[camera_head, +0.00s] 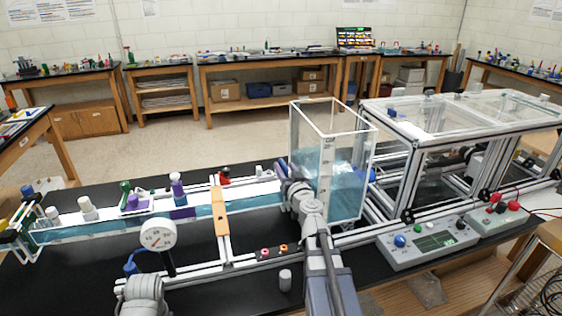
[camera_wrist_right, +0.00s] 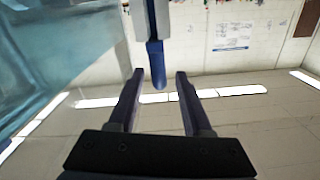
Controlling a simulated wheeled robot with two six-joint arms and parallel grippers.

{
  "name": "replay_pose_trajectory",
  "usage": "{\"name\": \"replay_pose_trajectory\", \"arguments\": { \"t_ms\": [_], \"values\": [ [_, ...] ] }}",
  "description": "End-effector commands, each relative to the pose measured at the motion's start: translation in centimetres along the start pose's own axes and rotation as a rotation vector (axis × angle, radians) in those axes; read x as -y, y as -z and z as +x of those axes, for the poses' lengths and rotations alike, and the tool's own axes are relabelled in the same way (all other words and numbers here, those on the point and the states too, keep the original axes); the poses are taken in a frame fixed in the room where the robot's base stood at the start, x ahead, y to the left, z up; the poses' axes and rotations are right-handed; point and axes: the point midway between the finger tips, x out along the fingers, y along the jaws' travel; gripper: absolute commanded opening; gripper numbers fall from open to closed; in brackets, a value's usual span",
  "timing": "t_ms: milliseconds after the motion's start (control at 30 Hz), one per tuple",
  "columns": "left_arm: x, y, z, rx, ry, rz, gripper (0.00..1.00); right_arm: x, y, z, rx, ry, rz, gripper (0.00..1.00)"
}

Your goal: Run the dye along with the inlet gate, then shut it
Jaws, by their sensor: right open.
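My right gripper (camera_head: 284,172) is at the left side of the clear water tank (camera_head: 345,190), at the channel's inlet end. In the right wrist view, my right gripper (camera_wrist_right: 160,73) is open. A blue handle (camera_wrist_right: 157,50) with a rounded end, apparently the inlet gate's, hangs between its fingertips, with gaps on both sides. The gate itself is hidden behind my arm in the head view. The long water channel (camera_head: 100,229) runs left from the tank. A purple patch, apparently dye (camera_head: 183,213), shows in it. My left gripper is out of view.
A round gauge (camera_head: 158,235) stands before the channel, and a wooden piece (camera_head: 219,212) crosses it. A control box (camera_head: 427,242) and a clear-topped frame (camera_head: 450,118) are at the right. A small grey cylinder (camera_head: 285,279) stands on the black bench in front.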

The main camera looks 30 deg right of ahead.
Motion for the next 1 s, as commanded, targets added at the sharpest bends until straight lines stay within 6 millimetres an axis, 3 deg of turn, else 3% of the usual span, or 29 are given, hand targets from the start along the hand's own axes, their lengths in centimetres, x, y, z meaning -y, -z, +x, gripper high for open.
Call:
{"name": "replay_pose_trajectory", "arguments": {
  "t_ms": [100,300,600,1000],
  "values": [
    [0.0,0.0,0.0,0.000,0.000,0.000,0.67,-0.1,0.0,2.3,0.000,0.001,0.000,0.50],
    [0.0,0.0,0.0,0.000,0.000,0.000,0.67,-0.1,0.0,4.9,0.000,-0.001,0.000,0.50],
    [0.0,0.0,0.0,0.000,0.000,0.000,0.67,0.0,0.0,5.1,0.000,-0.001,0.000,0.50],
    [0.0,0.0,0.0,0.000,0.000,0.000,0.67,0.0,0.0,5.1,0.000,0.000,0.000,0.06]
  ]
}}
